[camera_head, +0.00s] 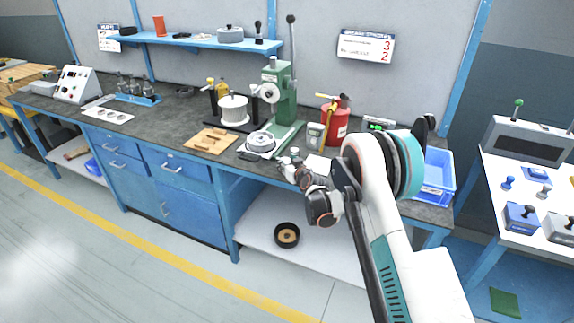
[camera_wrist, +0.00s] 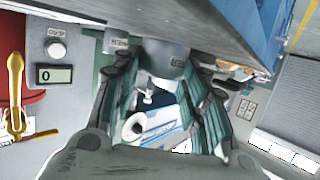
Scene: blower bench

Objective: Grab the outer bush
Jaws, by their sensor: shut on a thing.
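A smooth grey cylindrical piece, apparently the outer bush (camera_wrist: 165,54), sits between the fingertips of my gripper (camera_wrist: 160,72) in the wrist view. The fingers close on it from both sides. Their teal and grey links hide part of it. In the head view my gripper (camera_head: 292,165) is low over the front edge of the bench, just right of the round silver fixture of the green press. The piece shows there only as a small pale shape, and I cannot tell whether it touches the bench.
A wooden peg board (camera_head: 210,141) lies left. A blue bin (camera_head: 438,172) is at the right end. A dark ring (camera_head: 287,235) lies on the lower shelf.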

